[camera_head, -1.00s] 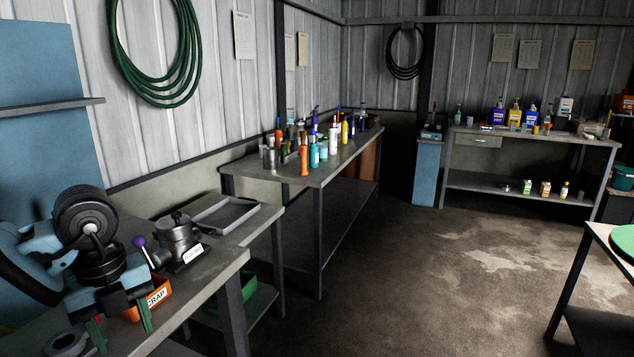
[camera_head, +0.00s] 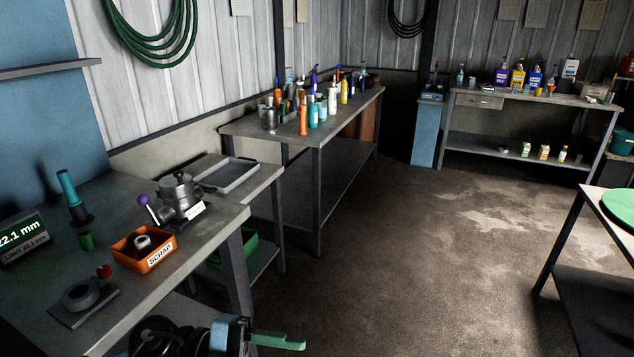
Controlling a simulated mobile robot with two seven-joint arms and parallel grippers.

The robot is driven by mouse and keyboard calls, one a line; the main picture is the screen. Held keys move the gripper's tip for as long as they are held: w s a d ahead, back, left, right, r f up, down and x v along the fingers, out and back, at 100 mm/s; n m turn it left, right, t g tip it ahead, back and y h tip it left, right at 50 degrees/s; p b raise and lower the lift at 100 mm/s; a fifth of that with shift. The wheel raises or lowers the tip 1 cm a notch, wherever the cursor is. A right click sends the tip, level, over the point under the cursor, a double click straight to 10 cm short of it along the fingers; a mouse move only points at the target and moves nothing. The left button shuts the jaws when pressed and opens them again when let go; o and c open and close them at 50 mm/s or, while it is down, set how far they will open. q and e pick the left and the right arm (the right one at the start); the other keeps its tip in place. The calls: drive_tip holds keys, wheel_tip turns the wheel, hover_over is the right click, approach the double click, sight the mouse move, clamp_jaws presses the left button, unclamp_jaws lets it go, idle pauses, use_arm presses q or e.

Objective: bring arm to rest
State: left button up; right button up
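My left gripper (camera_head: 280,341) is low at the bottom edge, in front of the left bench (camera_head: 215,222) and clear of its top. Its green finger points right; only one finger shows clearly, so its opening cannot be judged. No held thing is visible. My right gripper is out of view.
A bottle-covered table (camera_head: 262,130) stands behind. Floor (camera_head: 430,260) is open to the right.

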use_arm(q)
drive_tip(key=s+a+f+n+t+y, duration=0.1)
drive_tip(key=a+f+n+t+y, duration=0.4)
drive_tip(key=f+n+t, duration=0.45)
drive_tip(key=a+f+n+t+y, duration=0.55)
drive_tip(key=n+t, duration=0.45)
drive_tip(key=n, duration=0.4)
drive_tip(key=s+a+f+n+g+y, duration=0.2)
drive_tip(key=s+f+g, duration=0.2)
drive_tip(key=s+f, duration=0.4)
drive_tip(key=s+a+f+n+g+y+p, duration=0.1)
drive_tip(key=s+a+f+n+g+y, duration=0.1)
drive_tip(key=s+f, duration=0.6)
drive_tip(key=s+a+g+y, duration=0.1)
drive_tip(key=s+g, duration=0.1)
drive_tip(key=s, duration=0.1)
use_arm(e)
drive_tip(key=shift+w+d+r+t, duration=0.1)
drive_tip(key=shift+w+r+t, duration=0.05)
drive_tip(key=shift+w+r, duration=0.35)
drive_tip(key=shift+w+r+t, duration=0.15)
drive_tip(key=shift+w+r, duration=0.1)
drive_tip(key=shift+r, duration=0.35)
use_arm(q)
drive_tip(key=shift+f+n, duration=0.1)
drive_tip(key=shift+n, duration=0.15)
